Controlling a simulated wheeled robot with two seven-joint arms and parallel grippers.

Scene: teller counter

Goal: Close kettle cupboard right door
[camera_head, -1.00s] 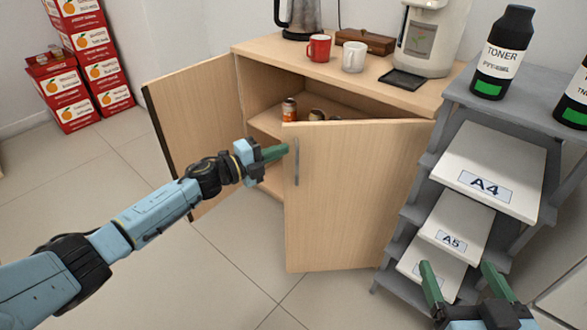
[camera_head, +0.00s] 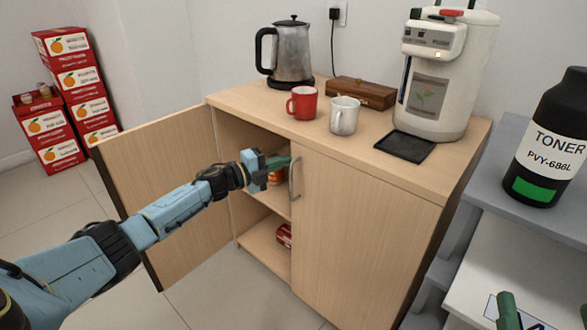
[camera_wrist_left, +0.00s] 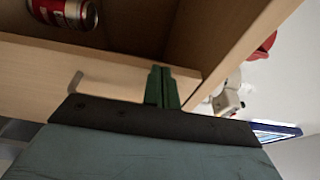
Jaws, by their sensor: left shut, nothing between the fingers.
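The kettle cupboard's right door (camera_head: 350,235) is pale wood with a grey bar handle (camera_head: 293,178) near its left edge. It stands flush or nearly flush with the cupboard front; I cannot tell if a small gap remains. My left gripper (camera_head: 283,162) is shut and empty, its green fingertips beside the door's free edge and handle. In the left wrist view the shut fingers (camera_wrist_left: 162,88) lie close to a pale wooden edge; contact is unclear. My right gripper shows only partly at the lower right, with one green finger (camera_head: 508,312) standing apart.
The left door (camera_head: 160,180) stands wide open, with my left arm in front of it. Cans and a red item (camera_head: 284,235) sit inside. A grey shelf with toner (camera_head: 550,140) is close on the right.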

